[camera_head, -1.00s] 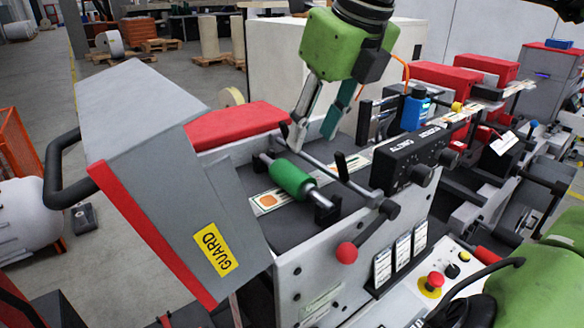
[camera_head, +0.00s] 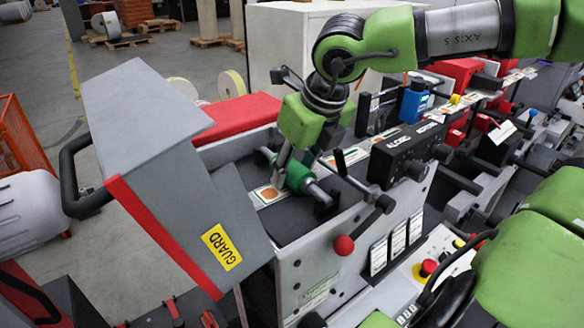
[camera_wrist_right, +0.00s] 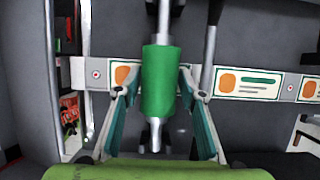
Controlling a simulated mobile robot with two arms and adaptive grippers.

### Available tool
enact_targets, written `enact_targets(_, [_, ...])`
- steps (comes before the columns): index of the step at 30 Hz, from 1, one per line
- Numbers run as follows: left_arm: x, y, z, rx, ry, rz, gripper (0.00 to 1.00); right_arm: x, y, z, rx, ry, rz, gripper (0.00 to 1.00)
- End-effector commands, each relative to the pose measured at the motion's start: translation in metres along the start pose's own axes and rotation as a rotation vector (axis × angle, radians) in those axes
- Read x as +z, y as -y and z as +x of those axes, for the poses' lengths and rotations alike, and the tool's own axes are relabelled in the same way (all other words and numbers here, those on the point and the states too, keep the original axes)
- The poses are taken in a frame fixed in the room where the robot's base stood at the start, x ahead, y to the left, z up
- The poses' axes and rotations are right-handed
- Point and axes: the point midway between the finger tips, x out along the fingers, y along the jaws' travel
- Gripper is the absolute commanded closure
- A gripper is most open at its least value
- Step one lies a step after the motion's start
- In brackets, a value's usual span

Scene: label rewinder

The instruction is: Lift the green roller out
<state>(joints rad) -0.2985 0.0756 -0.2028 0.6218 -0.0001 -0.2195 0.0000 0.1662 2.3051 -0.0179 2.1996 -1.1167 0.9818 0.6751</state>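The green roller (camera_head: 298,175) sits on its metal shaft across the machine bed, over the label strip (camera_head: 268,193). In the right wrist view the roller (camera_wrist_right: 160,82) is upright in the middle, with bare shaft ends showing above and below. My right gripper (camera_head: 292,172) has come down over the roller and partly hides it in the head view. Its fingers (camera_wrist_right: 159,72) are open, one on each side of the roller, with a small gap at the left; contact at the right cannot be told. My left gripper is not in view.
The grey guard (camera_head: 165,160) stands tilted left of the roller. A black lever (camera_head: 350,180) and a red knob (camera_head: 344,245) are just right. The black control box (camera_head: 405,152) and blue unit (camera_head: 414,102) stand farther right. A red cover (camera_head: 237,117) lies behind.

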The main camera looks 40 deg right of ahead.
Motion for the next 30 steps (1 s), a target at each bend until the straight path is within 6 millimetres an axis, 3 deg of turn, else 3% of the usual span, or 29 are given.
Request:
enact_targets(5, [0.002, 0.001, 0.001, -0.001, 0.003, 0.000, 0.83, 0.000, 0.000, 0.000, 0.000, 0.001, 0.000, 0.66])
enact_targets(9, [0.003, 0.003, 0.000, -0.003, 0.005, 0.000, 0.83, 0.000, 0.000, 0.000, 0.000, 0.001, 0.000, 1.00])
enact_targets(22, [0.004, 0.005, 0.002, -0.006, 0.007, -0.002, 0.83, 0.005, 0.000, -0.007, -0.002, 0.007, 0.000, 1.00])
enact_targets(27, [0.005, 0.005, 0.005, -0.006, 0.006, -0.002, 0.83, 0.014, 0.000, -0.028, -0.002, 0.010, 0.002, 1.00])
enact_targets(30, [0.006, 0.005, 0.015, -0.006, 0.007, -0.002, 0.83, 0.008, -0.006, -0.047, -0.002, 0.013, -0.001, 1.00])
